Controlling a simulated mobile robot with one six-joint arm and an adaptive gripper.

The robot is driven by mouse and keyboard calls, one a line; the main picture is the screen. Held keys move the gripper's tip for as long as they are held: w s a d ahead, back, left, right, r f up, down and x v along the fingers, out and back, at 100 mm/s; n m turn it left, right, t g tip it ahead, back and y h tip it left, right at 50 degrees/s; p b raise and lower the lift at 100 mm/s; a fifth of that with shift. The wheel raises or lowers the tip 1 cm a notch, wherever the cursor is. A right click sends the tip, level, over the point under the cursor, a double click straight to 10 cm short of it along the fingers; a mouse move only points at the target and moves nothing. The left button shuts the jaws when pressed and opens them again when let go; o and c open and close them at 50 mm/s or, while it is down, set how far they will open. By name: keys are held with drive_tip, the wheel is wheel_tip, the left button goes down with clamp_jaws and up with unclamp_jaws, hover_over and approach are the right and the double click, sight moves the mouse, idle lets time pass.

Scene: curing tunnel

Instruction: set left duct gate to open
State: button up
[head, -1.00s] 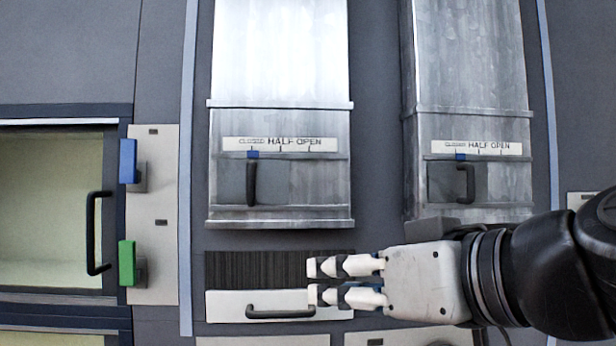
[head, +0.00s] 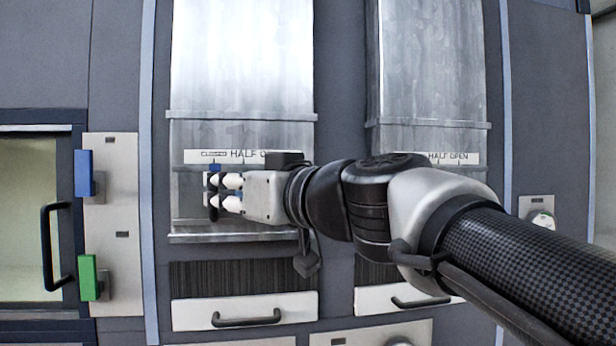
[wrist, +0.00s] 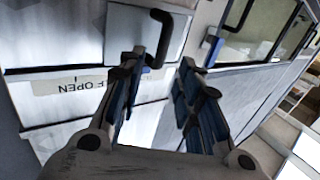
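The left duct gate (head: 240,237) is a metal chute front with a scale strip (head: 195,156) reading CLOSED, HALF, with the rest covered by my gripper. Its blue marker (head: 214,167) is under CLOSED. Its black upright handle (head: 213,213) is partly hidden by my fingers; a black handle also shows near the fingertips in the wrist view (wrist: 161,38). My gripper (head: 222,192) is in front of this handle, its fingers one above the other. In the wrist view the fingers (wrist: 160,68) are apart, with nothing visibly clamped. Contact with the handle cannot be told.
The right duct gate (head: 430,110) is partly behind my arm. Drawers with black handles (head: 246,318) are below. At left are a glass door with a black handle (head: 46,245), a blue block (head: 83,173) and a green block (head: 88,277).

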drive_tip(key=shift+p+x, duration=0.5)
drive_tip(key=shift+x, duration=1.85)
drive_tip(key=shift+d, duration=0.1)
clamp_jaws()
